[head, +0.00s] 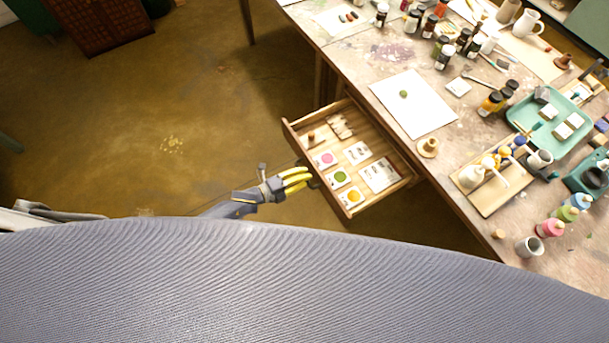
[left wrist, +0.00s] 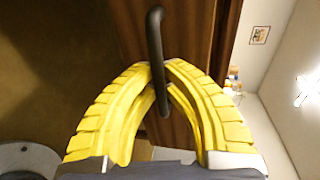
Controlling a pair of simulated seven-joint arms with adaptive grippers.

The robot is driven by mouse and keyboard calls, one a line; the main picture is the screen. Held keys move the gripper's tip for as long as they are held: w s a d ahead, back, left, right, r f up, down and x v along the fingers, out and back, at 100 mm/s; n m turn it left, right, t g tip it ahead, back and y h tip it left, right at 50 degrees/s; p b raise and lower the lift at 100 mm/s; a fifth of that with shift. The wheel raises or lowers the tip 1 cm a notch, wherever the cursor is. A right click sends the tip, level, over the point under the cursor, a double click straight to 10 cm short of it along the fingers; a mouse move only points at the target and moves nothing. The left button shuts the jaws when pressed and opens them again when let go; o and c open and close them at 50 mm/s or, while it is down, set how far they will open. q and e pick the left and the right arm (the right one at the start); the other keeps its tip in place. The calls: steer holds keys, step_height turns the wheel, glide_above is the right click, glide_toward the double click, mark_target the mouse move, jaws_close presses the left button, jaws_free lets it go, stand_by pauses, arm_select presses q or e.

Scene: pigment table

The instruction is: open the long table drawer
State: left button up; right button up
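The long wooden drawer (head: 291,135) is pulled well out from the table's near side in the head view, and its contents show. My left gripper (head: 308,178) is at the drawer's front panel, its yellow fingers pointing right. In the left wrist view the dark bar handle (left wrist: 155,30) stands out from the brown drawer front (left wrist: 190,25). The fingertips of my left gripper (left wrist: 160,72) close together around the handle. The handle is mostly hidden by the fingers in the head view. My right gripper is not in view.
The drawer holds colour cards, a paper card (head: 380,175) and small items. The paint-stained table (head: 350,60) carries several bottles, a white sheet (head: 414,103), a green tray (head: 549,149) and a wooden board (head: 494,196). The floor (head: 170,120) left of the drawer is clear.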

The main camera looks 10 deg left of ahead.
arm_select(q)
steer(key=o, duration=0.5)
steer(key=shift+a, duration=0.1)
steer(key=v, duration=1.2)
